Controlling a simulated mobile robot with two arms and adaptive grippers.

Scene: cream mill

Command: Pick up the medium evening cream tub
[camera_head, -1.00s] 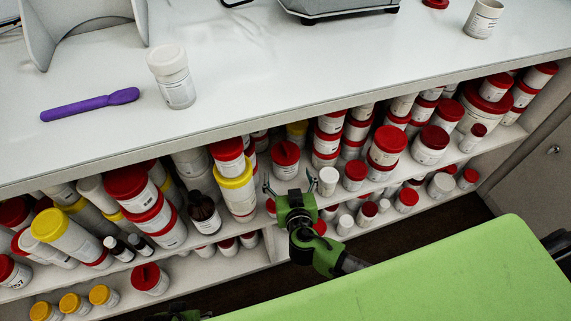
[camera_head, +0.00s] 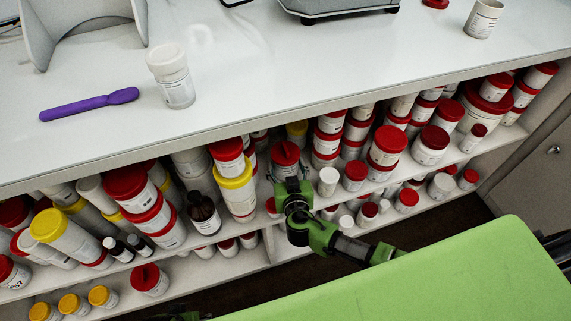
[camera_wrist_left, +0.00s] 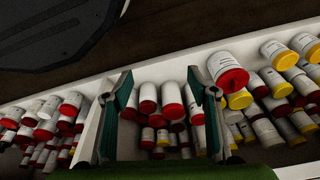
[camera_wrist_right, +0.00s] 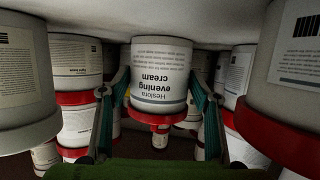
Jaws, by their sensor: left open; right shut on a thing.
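The evening cream tub (camera_wrist_right: 160,68) is a white tub with a red lid and a label reading "Heslora evening cream". It appears upside down in the right wrist view, between the fingers of my right gripper (camera_wrist_right: 160,95), which is shut on it. In the head view the red-lidded tub (camera_head: 286,153) stands on the upper shelf under the counter, with my right gripper (camera_head: 291,186) at its front. The gripper hides its lower part. My left gripper (camera_wrist_left: 160,88) is open and empty, with shelves of tubs beyond its fingers in the left wrist view.
Other tubs crowd the shelf, including a small white-lidded tub (camera_head: 328,180) just right of the gripper and a yellow-lidded tub (camera_head: 235,190) at left. The counter (camera_head: 280,70) overhangs the shelf. A brown bottle (camera_head: 203,213) stands further left.

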